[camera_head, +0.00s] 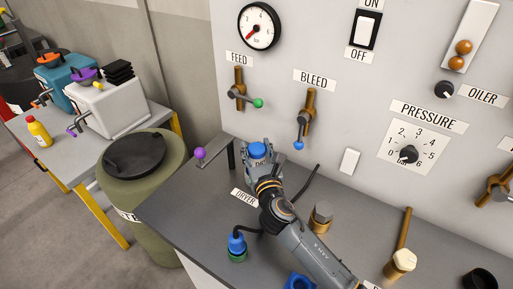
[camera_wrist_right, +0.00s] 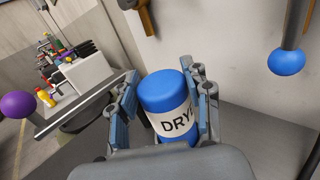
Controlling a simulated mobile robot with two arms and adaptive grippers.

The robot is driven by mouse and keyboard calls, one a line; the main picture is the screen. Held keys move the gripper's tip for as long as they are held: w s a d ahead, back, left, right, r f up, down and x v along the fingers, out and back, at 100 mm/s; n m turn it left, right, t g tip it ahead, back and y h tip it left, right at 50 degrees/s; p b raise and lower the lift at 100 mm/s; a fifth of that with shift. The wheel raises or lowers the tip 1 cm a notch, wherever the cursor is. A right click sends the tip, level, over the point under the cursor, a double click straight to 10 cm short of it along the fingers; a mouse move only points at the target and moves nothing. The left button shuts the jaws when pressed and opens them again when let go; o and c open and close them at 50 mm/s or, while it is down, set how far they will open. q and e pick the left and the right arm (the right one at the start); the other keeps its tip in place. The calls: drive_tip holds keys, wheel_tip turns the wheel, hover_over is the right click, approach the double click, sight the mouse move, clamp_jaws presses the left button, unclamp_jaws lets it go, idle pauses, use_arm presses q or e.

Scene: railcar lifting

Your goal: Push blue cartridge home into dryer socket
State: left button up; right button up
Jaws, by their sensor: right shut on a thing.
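The blue cartridge (camera_head: 258,150) has a white band with black letters and stands upright between the fingers of my right gripper (camera_head: 259,156). In the right wrist view the cartridge (camera_wrist_right: 165,92) sits between both blue-padded fingers, and the right gripper (camera_wrist_right: 162,84) is shut on it. The dryer socket is hidden behind the gripper and cartridge, so I cannot tell how deep the cartridge sits. A DRYER label (camera_head: 244,199) lies on the grey bench just in front of the gripper. My left gripper is not in view.
A lever with a purple knob (camera_head: 200,153) stands left of the gripper. The panel's bleed handle with a blue knob (camera_head: 298,145) is to the right, above the bench. A blue-and-green fitting (camera_head: 237,246) and brass fitting (camera_head: 321,217) stand nearer on the bench.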

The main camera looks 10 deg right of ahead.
drive_tip(key=shift+f+b, duration=0.8)
drive_tip(key=shift+f, duration=0.25)
drive_tip(key=o, duration=1.5)
drive_tip(key=shift+s, duration=0.1)
drive_tip(key=s, duration=1.2)
